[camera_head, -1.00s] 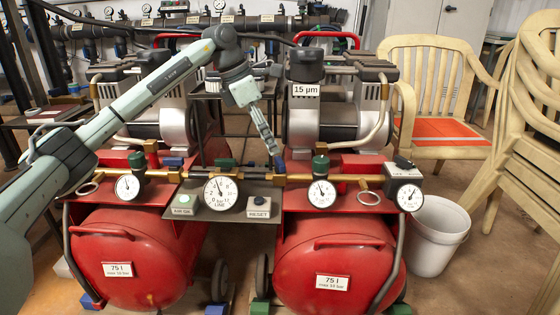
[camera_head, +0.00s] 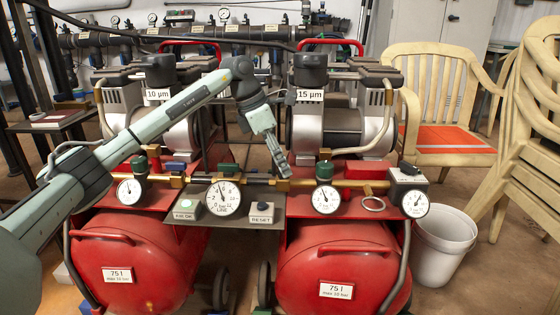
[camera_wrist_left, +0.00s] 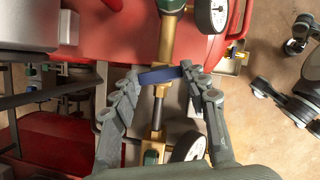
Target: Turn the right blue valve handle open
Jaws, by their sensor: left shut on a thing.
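My left gripper (camera_head: 283,171) reaches down to the brass pipe (camera_head: 347,183) between the two red compressors. In the left wrist view, its two fingers (camera_wrist_left: 161,78) are closed on the right blue valve handle (camera_wrist_left: 160,75), one at each end. The handle lies crosswise to the brass pipe there. In the head view the fingers hide this handle. The left blue valve handle (camera_head: 175,165) sits on the pipe further left, apart from my gripper.
The line gauge (camera_head: 222,196) and right gauge (camera_head: 325,199) stand either side of my fingers. A RESET button (camera_head: 262,210) sits just below. Green-capped regulators (camera_head: 324,170) rise from the pipe. A white bucket (camera_head: 443,245) and chairs (camera_head: 440,100) stand at right.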

